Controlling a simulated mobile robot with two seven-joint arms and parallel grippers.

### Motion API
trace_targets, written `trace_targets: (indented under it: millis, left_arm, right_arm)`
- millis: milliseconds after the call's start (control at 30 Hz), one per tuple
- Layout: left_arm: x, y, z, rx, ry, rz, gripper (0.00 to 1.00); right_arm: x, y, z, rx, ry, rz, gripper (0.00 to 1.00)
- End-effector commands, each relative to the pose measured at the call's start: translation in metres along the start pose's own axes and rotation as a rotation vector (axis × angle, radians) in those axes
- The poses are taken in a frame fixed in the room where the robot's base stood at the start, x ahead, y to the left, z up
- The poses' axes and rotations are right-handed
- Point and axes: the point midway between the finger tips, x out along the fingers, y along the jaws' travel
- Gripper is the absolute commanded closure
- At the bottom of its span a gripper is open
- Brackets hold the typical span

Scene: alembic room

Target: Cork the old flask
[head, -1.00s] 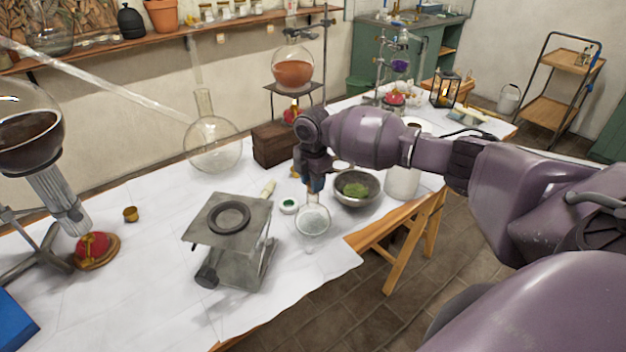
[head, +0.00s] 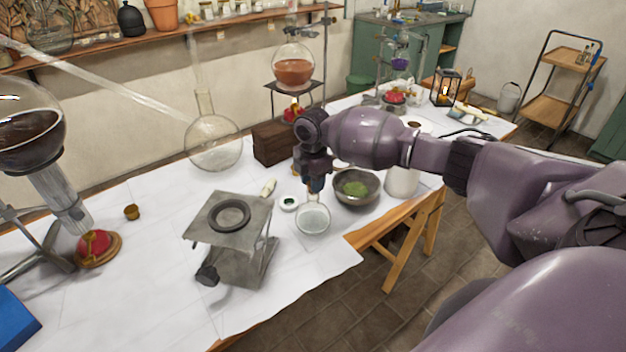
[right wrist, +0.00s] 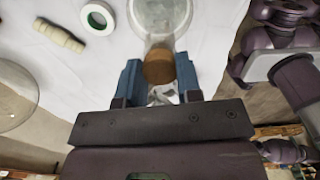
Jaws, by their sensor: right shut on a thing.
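The old flask, a small round clear glass one (head: 313,219), is near the front edge of the white-covered table, directly below my right gripper (head: 316,186). In the right wrist view its round body (right wrist: 160,14) lies just beyond the fingertips. My right gripper (right wrist: 160,82) has its blue fingers shut on a brown cork (right wrist: 158,66). The cork is in line with the flask's neck and appears to meet its mouth. I cannot tell how deep it sits. The cork is hidden in the head view. My left gripper is not in view.
A metal stand with a ring (head: 230,217) is left of the flask. A bowl of green matter (head: 357,188) and a white pot (head: 402,181) are close on its right.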

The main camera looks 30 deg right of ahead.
Motion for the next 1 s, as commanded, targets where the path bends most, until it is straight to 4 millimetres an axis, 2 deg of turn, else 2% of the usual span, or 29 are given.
trace_targets:
  millis: [1000]
  left_arm:
    - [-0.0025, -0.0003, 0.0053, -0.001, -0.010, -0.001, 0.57]
  right_arm:
    - [0.0044, -0.0002, 0.0001, 0.001, 0.000, -0.001, 0.87]
